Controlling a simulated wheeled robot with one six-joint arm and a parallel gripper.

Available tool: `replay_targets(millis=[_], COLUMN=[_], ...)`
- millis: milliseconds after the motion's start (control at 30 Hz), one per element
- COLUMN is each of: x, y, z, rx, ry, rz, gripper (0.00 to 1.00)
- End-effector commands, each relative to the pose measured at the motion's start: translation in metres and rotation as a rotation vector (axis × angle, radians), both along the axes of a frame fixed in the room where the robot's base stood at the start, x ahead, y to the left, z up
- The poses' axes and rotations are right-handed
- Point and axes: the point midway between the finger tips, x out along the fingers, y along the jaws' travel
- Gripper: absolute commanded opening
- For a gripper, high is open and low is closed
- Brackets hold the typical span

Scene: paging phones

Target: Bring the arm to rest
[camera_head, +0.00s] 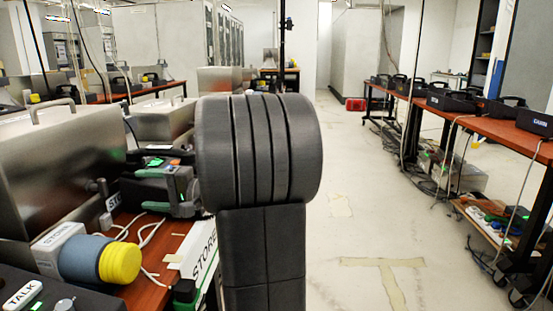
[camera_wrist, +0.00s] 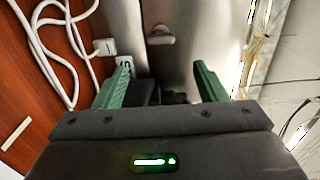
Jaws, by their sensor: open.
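In the wrist view my gripper (camera_wrist: 158,68) shows its two green fingers standing wide apart. No object is held between them. Beyond the fingers is a steel surface with a small rounded knob (camera_wrist: 161,40). In the head view my dark arm link stands upright in the middle and hides part of the bench behind it. A grey and green part with an orange spot shows just left of this link; I cannot tell for sure whether it is my gripper.
Steel boxes (camera_head: 75,165) crowd the bench at left, beside a blue cylinder with a yellow end (camera_head: 120,262) and a STORE sign (camera_head: 200,258). White cables (camera_wrist: 52,45) lie on the wood. Black phones (camera_head: 450,98) line the right bench. The aisle floor (camera_head: 345,230) is clear.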

Motion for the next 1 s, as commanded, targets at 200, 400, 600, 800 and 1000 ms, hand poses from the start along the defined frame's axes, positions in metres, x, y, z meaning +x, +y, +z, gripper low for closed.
replay_targets(millis=[200,400,600,800,1000], x=[-0.001,0.002,0.005,0.009,0.01], y=[0.004,0.039,0.078,0.118,0.123], z=[-0.002,-0.003,-0.003,-0.002,0.002], rx=[0.0,0.0,0.0,0.001,0.013], ry=[-0.002,-0.001,-0.001,-0.001,0.146], rz=[0.006,0.005,0.006,0.006,0.0], gripper=[0.66,0.66,0.66,0.66,0.66])
